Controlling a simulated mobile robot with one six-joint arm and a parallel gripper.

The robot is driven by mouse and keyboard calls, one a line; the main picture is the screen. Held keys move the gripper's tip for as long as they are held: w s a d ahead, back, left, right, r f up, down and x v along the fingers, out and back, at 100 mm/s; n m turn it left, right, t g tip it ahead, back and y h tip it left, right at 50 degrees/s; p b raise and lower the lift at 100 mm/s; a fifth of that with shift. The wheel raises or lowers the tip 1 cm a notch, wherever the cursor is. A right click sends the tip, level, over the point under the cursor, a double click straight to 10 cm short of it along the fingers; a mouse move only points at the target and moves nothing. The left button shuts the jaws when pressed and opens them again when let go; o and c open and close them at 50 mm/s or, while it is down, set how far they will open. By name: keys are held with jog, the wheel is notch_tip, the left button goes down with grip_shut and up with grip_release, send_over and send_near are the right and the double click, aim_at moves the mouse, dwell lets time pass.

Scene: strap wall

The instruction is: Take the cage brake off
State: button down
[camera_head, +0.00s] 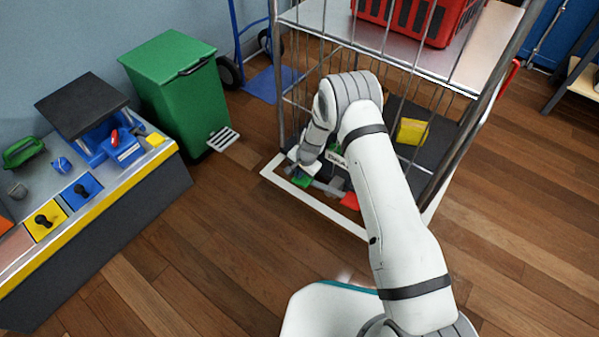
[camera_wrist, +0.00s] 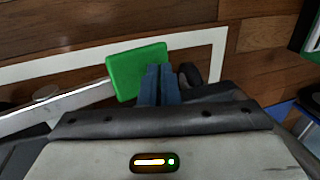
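The roll cage (camera_head: 330,60) stands in the upper middle of the head view. At its near bottom edge is a brake bar with a green pedal (camera_head: 302,181) at its left end and a red pedal (camera_head: 350,201) at its right. The green pedal also fills the middle of the wrist view (camera_wrist: 128,70). My gripper (camera_head: 297,170) is low over the green pedal. In the wrist view its two blue-grey fingers (camera_wrist: 160,72) are together with nothing seen between them, overlapping the pedal's right part. Whether they touch it I cannot tell.
A white frame (camera_head: 325,212) is marked on the wooden floor around the cage. The cage holds a red crate (camera_head: 415,18) and a yellow item (camera_head: 411,132). A green bin (camera_head: 175,85) and a workbench (camera_head: 95,205) stand left. Floor between is clear.

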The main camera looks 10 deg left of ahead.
jog(key=shift+f, duration=0.1)
jog(key=w+a+r+p, duration=0.1)
jog(key=a+r+p, duration=0.2)
jog(key=r, duration=1)
jog(key=p, duration=0.3)
jog(key=shift+w+r+p, duration=0.15)
jog(key=shift+r+p, duration=0.2)
jog(key=shift+r, duration=0.05)
jog(key=shift+a, duration=0.1)
